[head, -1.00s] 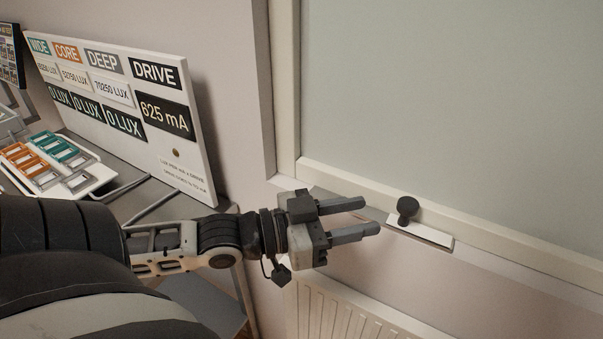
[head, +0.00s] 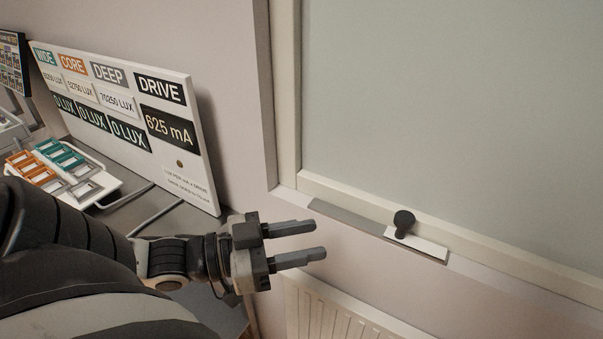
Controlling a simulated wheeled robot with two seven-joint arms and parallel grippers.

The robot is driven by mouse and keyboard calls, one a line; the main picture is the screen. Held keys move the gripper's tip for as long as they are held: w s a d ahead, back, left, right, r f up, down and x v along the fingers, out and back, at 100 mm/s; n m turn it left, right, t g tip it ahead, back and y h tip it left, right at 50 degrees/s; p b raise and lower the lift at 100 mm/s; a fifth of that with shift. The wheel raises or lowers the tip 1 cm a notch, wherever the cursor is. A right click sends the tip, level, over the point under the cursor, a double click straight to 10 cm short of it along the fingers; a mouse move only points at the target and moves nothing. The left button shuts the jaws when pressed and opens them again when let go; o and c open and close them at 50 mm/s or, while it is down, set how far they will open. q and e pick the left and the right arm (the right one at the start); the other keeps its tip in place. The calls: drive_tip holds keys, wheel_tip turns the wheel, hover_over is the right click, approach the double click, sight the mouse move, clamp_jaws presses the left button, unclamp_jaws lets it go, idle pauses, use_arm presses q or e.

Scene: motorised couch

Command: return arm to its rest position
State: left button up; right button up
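My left gripper (head: 307,242) is in the lower middle of the head view, at the end of my dark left arm, which comes in from the left. Its two grey fingers point right and stand apart, with nothing between them. It is in front of the wall, left of and below a black knob (head: 404,221) on a grey and white strip (head: 350,217) on the window sill. The gripper is clear of the knob. My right gripper is out of view.
A white board (head: 185,130) with lux labels and "625 mA" stands on a grey table (head: 150,213) at left. A white tray (head: 92,181) of orange, teal and grey frames lies before it. A radiator (head: 330,312) is below the window (head: 450,110).

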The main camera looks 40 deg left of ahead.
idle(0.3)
use_arm(q)
wheel_tip(320, 180, down, 18)
drive_tip(key=d+n+g+y, duration=0.2)
drive_tip(key=n+g+y, duration=0.15)
drive_tip(key=y, duration=0.35)
drive_tip(key=d+f+g, duration=0.1)
drive_tip(key=d+f, duration=0.5)
drive_tip(key=d, duration=0.3)
drive_tip(key=shift+s+g, duration=0.3)
drive_tip(key=shift+g, duration=0.05)
drive_tip(key=shift+d, duration=0.1)
idle(0.4)
